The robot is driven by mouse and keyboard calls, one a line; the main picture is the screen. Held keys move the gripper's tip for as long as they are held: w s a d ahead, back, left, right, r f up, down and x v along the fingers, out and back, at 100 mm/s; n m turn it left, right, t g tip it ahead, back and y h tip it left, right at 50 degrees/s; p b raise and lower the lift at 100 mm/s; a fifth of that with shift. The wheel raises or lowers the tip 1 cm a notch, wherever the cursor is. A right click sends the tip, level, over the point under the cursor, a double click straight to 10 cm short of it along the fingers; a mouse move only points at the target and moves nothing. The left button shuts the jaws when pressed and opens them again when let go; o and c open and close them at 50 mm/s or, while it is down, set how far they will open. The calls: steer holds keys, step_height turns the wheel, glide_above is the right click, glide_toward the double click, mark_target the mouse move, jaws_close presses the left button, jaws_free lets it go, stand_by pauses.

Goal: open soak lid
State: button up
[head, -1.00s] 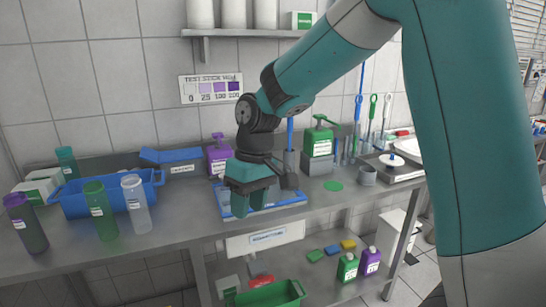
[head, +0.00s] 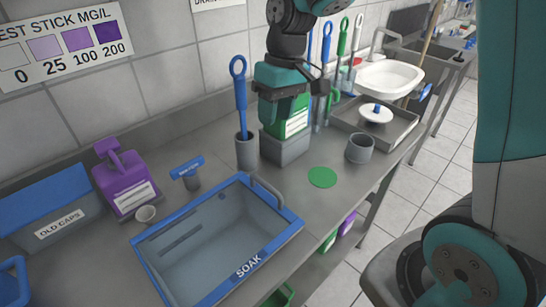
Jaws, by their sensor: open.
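The soak tub (head: 262,252) is a grey box with a blue rim and the word SOAK on its front edge. It stands on the steel bench at the lower middle of the head view. Its inside shows; I cannot tell whether a clear lid covers it. A grey loop handle (head: 268,190) rises at its back right corner. My gripper (head: 282,98) is teal, points down and is open and apart from the tub, above and behind it in the picture. It hides part of a green jug (head: 292,124).
A purple jug (head: 124,178), a small cup (head: 146,213) and a blue-handled tool (head: 187,170) stand left of the tub. A grey holder (head: 247,153) with a blue brush is behind it. A green disc (head: 322,177) and a grey cup (head: 360,148) lie to the right.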

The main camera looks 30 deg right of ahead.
steer(key=a+f, duration=0.1)
steer(key=f, duration=0.4)
steer(key=a+f+p, duration=0.1)
steer(key=f, duration=1.1)
steer(key=shift+s+a+p, duration=0.2)
steer(key=shift+a+p, duration=0.2)
jaws_close()
